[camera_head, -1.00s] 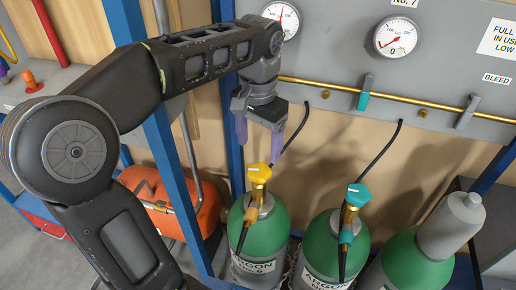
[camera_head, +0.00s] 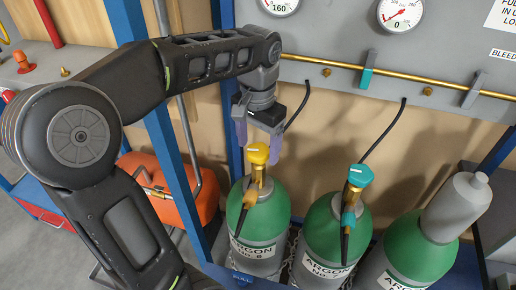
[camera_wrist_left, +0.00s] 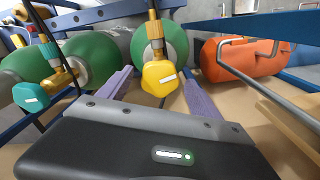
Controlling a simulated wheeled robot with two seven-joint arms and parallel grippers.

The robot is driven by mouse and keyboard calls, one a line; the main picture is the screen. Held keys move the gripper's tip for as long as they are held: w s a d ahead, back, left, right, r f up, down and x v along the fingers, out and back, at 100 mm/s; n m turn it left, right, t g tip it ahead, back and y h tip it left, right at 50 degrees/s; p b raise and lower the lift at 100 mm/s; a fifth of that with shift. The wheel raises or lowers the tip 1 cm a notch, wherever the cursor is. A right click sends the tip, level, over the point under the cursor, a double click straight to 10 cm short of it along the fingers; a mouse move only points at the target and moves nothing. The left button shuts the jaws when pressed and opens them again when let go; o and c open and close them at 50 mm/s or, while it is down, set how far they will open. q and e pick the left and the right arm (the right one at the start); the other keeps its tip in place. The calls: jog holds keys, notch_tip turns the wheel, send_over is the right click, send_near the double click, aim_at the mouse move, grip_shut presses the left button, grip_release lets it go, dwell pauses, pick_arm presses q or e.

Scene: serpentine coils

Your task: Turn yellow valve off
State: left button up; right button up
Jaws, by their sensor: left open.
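The yellow valve (camera_head: 258,153) is a faceted knob on a brass fitting atop a green argon cylinder (camera_head: 262,215). It also shows in the left wrist view (camera_wrist_left: 160,77), with a white mark on its face. My left gripper (camera_head: 257,140) is open and empty, pointing down just above the yellow valve. In the left wrist view its two purple fingers (camera_wrist_left: 157,92) lie on either side of the knob, apart from it as far as I can tell. My right gripper is not in view.
A second green cylinder with a teal valve (camera_head: 360,175) stands to the right, and a third with a grey cap (camera_head: 456,205) beyond it. Black hoses rise to a wall panel with gauges (camera_head: 400,14) and a brass pipe. A blue post and orange tank (camera_head: 170,190) are at left.

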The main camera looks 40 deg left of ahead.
pick_arm(q)
jog(key=shift+f, duration=0.35)
jog(key=shift+c, duration=0.4)
jog(key=c, duration=1.3)
jog(key=shift+m, duration=1.6)
jog(key=o, duration=1.4)
jog(key=shift+r, duration=0.15)
